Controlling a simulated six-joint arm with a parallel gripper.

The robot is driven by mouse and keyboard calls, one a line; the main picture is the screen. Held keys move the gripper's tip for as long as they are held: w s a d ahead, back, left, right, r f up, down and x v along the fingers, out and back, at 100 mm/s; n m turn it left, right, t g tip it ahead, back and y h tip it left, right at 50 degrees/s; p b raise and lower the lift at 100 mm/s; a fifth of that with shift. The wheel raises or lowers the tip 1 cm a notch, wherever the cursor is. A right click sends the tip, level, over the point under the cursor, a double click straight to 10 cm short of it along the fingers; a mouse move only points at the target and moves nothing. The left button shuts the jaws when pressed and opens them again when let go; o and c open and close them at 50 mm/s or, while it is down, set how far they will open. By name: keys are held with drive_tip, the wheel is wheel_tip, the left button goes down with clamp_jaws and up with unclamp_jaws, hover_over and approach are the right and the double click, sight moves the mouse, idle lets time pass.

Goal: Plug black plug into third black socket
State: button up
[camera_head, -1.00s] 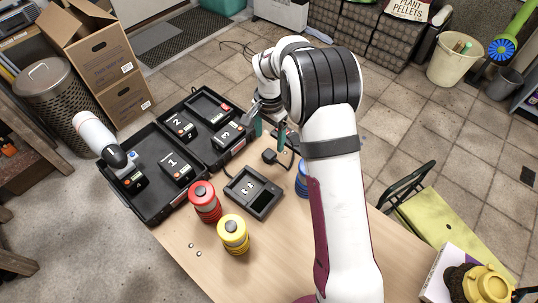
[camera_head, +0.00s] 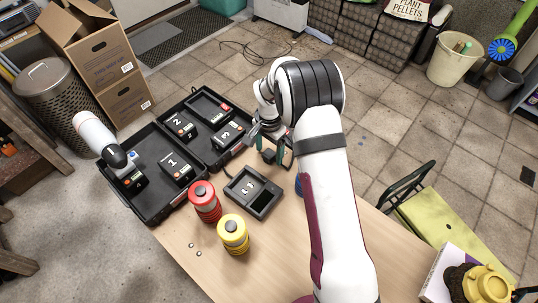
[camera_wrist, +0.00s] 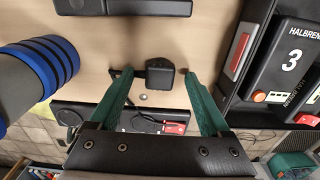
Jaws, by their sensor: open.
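The black plug (camera_head: 269,156) lies on the wooden table, right of the open black case. In the wrist view the plug (camera_wrist: 160,72) shows between the two green fingertips, with no clear contact on either side. My gripper (camera_wrist: 158,76) is open and points down at the table around the plug. A cable runs from near the plug past the left finger. A dark strip (camera_wrist: 70,114) with round sockets and a red switch lies behind the fingers in the wrist view. My gripper hides its middle, so the third socket cannot be made out.
The open case (camera_head: 150,204) holds numbered black batteries; battery 3 (camera_wrist: 292,60) is close to the gripper. A black charger (camera_head: 240,190) lies in front of the plug. Red (camera_head: 205,203), yellow (camera_head: 233,236) and blue (camera_wrist: 42,70) cylinders stand nearby. Bare table lies at the front.

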sight(270, 153)
drive_tip(key=shift+c, duration=0.3)
clamp_jaws()
drive_tip(key=shift+r, duration=0.1)
wheel_tip(270, 153, up, 10)
idle(0.4)
drive_tip(key=shift+d, duration=0.1)
drive_tip(key=w+d+f, duration=0.2)
drive_tip(key=w+d, duration=0.3)
drive_tip(key=d, duration=0.3)
drive_tip(key=shift+w+d, duration=0.25)
drive_tip(key=shift+w, duration=0.1)
